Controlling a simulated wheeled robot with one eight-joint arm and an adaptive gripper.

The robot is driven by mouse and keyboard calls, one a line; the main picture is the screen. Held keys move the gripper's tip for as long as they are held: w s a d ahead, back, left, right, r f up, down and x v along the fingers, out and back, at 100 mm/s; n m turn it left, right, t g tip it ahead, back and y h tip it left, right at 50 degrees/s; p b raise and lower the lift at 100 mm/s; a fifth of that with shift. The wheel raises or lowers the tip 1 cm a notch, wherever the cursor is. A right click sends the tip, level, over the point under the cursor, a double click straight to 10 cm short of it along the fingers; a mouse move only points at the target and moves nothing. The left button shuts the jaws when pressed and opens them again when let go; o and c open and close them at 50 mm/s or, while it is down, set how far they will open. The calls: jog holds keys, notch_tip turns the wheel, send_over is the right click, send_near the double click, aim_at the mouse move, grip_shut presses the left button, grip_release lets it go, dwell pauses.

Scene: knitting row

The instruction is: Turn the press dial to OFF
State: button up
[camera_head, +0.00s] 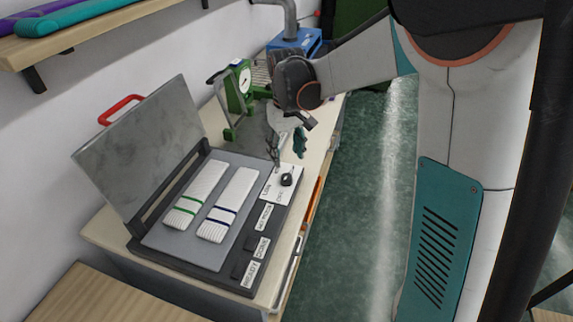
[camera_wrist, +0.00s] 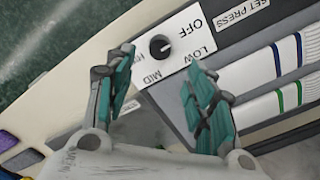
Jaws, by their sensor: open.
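The press dial is a small black round knob (camera_head: 287,180) on a white label plate (camera_head: 270,187) at the right back corner of the press (camera_head: 163,249). My gripper (camera_head: 286,156) is open and empty, above and behind the dial in the head view. In the wrist view, my gripper (camera_wrist: 160,68) has its teal fingers apart, with the dial showing beyond the gap. The dial appears untouched.
The press lid (camera_head: 140,145) stands open, with a red handle (camera_head: 120,109). Two white knit pieces lie on the bed, one green-striped (camera_head: 195,194), one blue-striped (camera_head: 229,204). A green gauge stand (camera_head: 239,82) and blue item (camera_head: 296,43) stand behind. Floor right of the bench is clear.

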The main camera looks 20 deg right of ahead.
jog(key=shift+r, duration=1.55)
jog(key=s+r+m+t, duration=0.1)
jog(key=s+r+t, duration=0.1)
jog(key=s, duration=0.9)
jog(key=s+r+m+t, duration=0.1)
jog(key=s+r+t, duration=0.2)
jog(key=s, duration=0.9)
jog(key=shift+t, duration=1.1)
jog(key=shift+r, duration=0.1)
